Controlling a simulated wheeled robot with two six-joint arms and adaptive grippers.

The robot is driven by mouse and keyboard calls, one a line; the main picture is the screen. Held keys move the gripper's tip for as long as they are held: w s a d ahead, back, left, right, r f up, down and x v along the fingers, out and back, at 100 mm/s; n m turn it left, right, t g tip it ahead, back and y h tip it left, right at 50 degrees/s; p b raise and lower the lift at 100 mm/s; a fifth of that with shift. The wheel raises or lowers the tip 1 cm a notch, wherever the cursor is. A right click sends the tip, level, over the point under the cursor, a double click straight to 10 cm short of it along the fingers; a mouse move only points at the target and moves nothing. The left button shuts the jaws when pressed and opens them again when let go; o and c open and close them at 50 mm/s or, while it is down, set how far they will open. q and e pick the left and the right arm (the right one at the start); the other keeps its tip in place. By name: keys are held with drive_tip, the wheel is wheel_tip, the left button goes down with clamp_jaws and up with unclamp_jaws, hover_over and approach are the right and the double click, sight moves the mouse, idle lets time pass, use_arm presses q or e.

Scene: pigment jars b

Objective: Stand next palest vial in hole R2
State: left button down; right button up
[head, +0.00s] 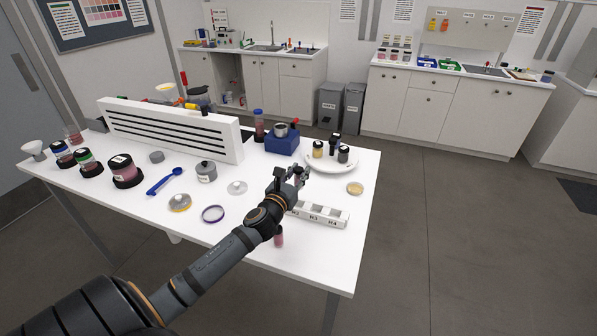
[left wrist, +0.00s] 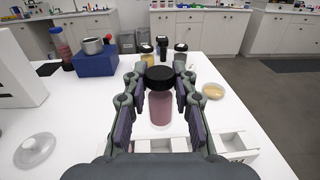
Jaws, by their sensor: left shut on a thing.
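My left gripper (head: 300,172) is shut on a pink vial with a black cap; the vial (left wrist: 160,107) shows upright between the fingers in the left wrist view. The white rack (head: 320,215) lies just in front of the gripper, with labels R2, R3 and R4 readable in the head view; its left end is hidden by my arm. In the left wrist view the rack (left wrist: 232,143) is partly covered by the gripper. Another pink vial (head: 279,238) shows beside my forearm, its top hidden. My right gripper is out of view.
A round white dish (head: 318,164) behind the gripper holds several small dark-capped vials. A shallow tan dish (head: 355,188) lies to its right. A blue block (head: 282,142) stands behind.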

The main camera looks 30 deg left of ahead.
use_arm(q)
drive_tip(key=shift+f+b, duration=0.3)
drive_tip(key=shift+f, duration=0.3)
wheel_tip(320, 180, down, 5)
drive_tip(key=b, duration=0.3)
drive_tip(key=shift+r, duration=0.2)
drive_tip(key=shift+r, duration=0.1)
drive_tip(key=shift+s, duration=0.1)
drive_tip(key=shift+p, duration=0.45)
idle(0.7)
drive_tip(key=shift+f+b, duration=0.3)
drive_tip(key=shift+f, duration=0.05)
